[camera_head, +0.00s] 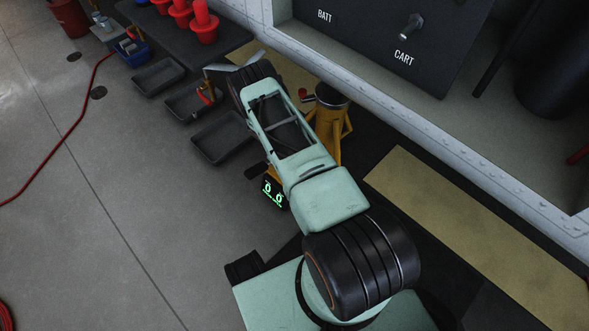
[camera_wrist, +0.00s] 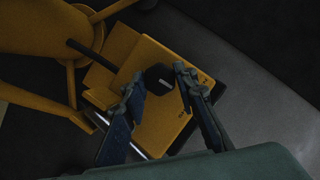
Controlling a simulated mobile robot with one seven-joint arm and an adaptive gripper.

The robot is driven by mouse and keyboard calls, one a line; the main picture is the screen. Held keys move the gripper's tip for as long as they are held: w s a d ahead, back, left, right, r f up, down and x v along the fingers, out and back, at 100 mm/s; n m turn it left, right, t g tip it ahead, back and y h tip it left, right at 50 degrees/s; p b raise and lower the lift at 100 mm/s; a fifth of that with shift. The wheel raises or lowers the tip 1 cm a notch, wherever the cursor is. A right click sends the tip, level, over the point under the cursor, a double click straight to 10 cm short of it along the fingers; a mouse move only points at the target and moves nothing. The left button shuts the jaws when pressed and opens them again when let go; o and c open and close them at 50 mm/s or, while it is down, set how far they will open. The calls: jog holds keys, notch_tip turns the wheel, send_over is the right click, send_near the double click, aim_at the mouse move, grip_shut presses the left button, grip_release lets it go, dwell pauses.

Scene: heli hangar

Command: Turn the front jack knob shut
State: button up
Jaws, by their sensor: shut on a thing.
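The front jack is a yellow tripod stand (camera_head: 328,125) with a dark round top, beside my forearm in the head view. Its yellow legs and body also show at the left of the wrist view (camera_wrist: 40,32). A yellow box (camera_wrist: 150,53) sits by the jack, with a dark lever (camera_wrist: 88,51) at its left. The black knob (camera_wrist: 158,82) with a small pale mark is on this box. My gripper (camera_wrist: 160,75) is shut on the knob, one finger on each side.
Dark trays (camera_head: 222,140) lie on the floor to the left. Above right is the white-edged panel marked BATT and CART (camera_head: 375,35). A red hose (camera_head: 70,135) crosses the otherwise open floor at left.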

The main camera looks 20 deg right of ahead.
jog(key=m, duration=0.2)
jog(key=m+g+y, duration=0.1)
jog(key=m, duration=0.1)
jog(key=shift+w+m+g, duration=0.15)
jog(key=shift+m+g, duration=0.15)
jog(key=shift+m, duration=0.1)
jog(key=m+g+y, duration=0.1)
jog(key=m, duration=0.3)
jog(key=shift+d+m, duration=0.15)
jog(key=shift+m, duration=0.15)
jog(key=shift+y, duration=0.3)
jog(key=o, duration=1.1)
jog(key=shift+o, duration=0.2)
jog(key=v, duration=1.2)
